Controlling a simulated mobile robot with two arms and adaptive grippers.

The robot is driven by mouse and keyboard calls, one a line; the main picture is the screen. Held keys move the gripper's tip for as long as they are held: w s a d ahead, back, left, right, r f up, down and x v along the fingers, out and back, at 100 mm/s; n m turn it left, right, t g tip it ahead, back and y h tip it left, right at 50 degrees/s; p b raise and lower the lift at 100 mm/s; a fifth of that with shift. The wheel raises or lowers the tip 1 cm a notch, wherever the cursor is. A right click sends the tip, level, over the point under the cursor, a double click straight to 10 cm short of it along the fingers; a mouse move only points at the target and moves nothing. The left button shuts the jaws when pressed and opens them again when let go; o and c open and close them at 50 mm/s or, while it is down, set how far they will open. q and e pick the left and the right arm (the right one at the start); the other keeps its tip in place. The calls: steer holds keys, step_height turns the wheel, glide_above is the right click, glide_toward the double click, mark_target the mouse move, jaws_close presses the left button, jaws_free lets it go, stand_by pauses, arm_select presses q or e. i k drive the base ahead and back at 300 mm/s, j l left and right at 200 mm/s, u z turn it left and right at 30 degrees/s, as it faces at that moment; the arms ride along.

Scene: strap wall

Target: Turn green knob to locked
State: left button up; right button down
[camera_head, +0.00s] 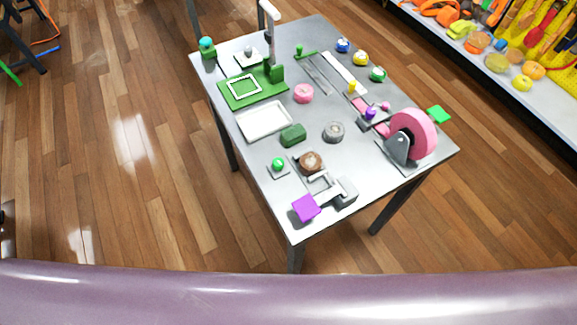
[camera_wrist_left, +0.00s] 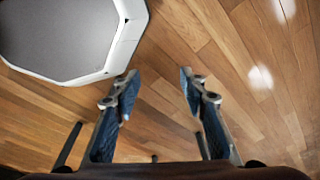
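A round green knob (camera_head: 377,74) sits on a pale base near the right back edge of the metal table, in a row with a blue knob (camera_head: 342,45) and a yellow knob (camera_head: 361,58). Its marking is too small to read. Another green round-topped piece (camera_head: 278,164) stands on a small grey plate near the table's left front. In the left wrist view my left gripper (camera_wrist_left: 158,76) is open and empty, its two fingers apart above the wooden floor. Neither gripper shows in the head view, and my right gripper is out of sight.
The table (camera_head: 309,121) also holds a large pink wheel (camera_head: 412,135), a white tray (camera_head: 264,122), a green frame (camera_head: 253,88) and a purple block (camera_head: 306,207). A shelf of colourful goods (camera_head: 497,62) stands at the upper right. Open wooden floor surrounds the table.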

mark_target(278, 162)
steer(key=k+l+u, duration=0.15)
steer(key=l, duration=0.35)
steer(key=k+l+u, duration=0.15)
steer(key=k+l, duration=0.15)
steer(key=l, duration=0.15)
steer(key=k+l+u, duration=0.15)
steer(key=l, duration=0.25)
steer(key=k, duration=0.1)
